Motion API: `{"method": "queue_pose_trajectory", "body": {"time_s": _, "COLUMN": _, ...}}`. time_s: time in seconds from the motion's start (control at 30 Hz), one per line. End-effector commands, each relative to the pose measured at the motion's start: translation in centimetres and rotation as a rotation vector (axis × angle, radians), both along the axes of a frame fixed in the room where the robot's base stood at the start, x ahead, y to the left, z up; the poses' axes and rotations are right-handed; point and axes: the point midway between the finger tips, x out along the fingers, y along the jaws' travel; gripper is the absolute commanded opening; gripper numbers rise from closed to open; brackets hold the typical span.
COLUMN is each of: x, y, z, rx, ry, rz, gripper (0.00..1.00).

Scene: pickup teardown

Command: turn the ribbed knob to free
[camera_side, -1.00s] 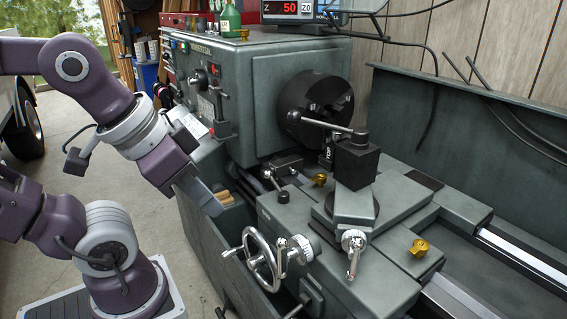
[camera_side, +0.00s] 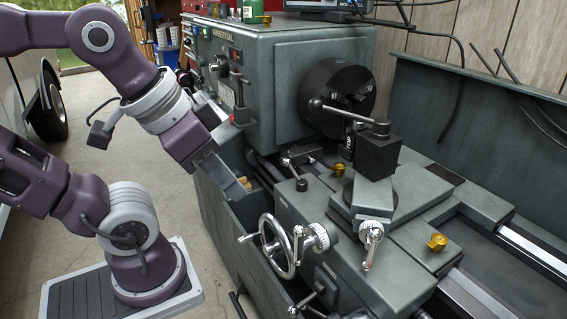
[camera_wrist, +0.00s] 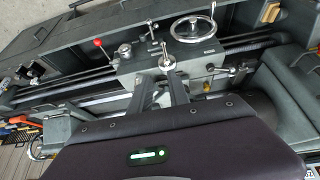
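Two ribbed silver collars show on the grey lathe carriage in the side view: one collar (camera_side: 315,238) beside the handwheel (camera_side: 277,246), and one ribbed knob (camera_side: 371,231) with a crank handle on the cross slide. I cannot tell which the task means. A ribbed silver knob (camera_wrist: 168,63) also shows just beyond my fingertips in the wrist view. My gripper (camera_side: 241,186) is left of the carriage and apart from both collars. In the wrist view my gripper (camera_wrist: 165,82) shows two dark fingers with a gap and nothing between them.
The tool post (camera_side: 376,150) with its long lever stands on the carriage before the chuck (camera_side: 337,98). Brass knobs (camera_side: 437,242) stick up from the slide. A red-tipped lever (camera_wrist: 98,43) shows in the wrist view. Open floor (camera_side: 110,155) lies left of the lathe.

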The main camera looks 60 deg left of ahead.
Motion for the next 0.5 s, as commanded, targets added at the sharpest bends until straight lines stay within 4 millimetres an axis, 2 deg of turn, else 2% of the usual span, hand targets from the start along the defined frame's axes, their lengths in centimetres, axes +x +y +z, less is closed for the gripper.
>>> {"method": "queue_pose_trajectory", "body": {"time_s": 0.03, "x": 0.2, "y": 0.0, "z": 1.4, "rx": 0.000, "ry": -0.009, "rz": 0.000, "gripper": 0.33}}
{"method": "queue_pose_trajectory", "body": {"time_s": 0.1, "x": 0.2, "y": 0.0, "z": 4.1, "rx": 0.000, "ry": -0.011, "rz": 0.000, "gripper": 0.47}}
{"method": "queue_pose_trajectory", "body": {"time_s": 0.17, "x": 0.9, "y": -1.2, "z": 3.6, "rx": -0.111, "ry": 0.099, "rz": 0.043, "gripper": 0.49}}
{"method": "queue_pose_trajectory", "body": {"time_s": 0.27, "x": 3.4, "y": -3.5, "z": 3.5, "rx": -0.369, "ry": 0.244, "rz": 0.126, "gripper": 0.49}}
{"method": "queue_pose_trajectory", "body": {"time_s": 0.33, "x": 6.3, "y": -4.3, "z": 4.2, "rx": -0.576, "ry": 0.306, "rz": 0.197, "gripper": 0.49}}
{"method": "queue_pose_trajectory", "body": {"time_s": 0.37, "x": 7.9, "y": -4.3, "z": 4.7, "rx": -0.673, "ry": 0.319, "rz": 0.234, "gripper": 0.49}}
{"method": "queue_pose_trajectory", "body": {"time_s": 0.4, "x": 10.3, "y": -3.7, "z": 5.4, "rx": -0.811, "ry": 0.326, "rz": 0.288, "gripper": 0.49}}
{"method": "queue_pose_trajectory", "body": {"time_s": 0.47, "x": 14.6, "y": -1.3, "z": 6.6, "rx": -1.038, "ry": 0.295, "rz": 0.386, "gripper": 0.49}}
{"method": "queue_pose_trajectory", "body": {"time_s": 0.5, "x": 17.8, "y": 1.7, "z": 7.4, "rx": -1.201, "ry": 0.239, "rz": 0.466, "gripper": 0.49}}
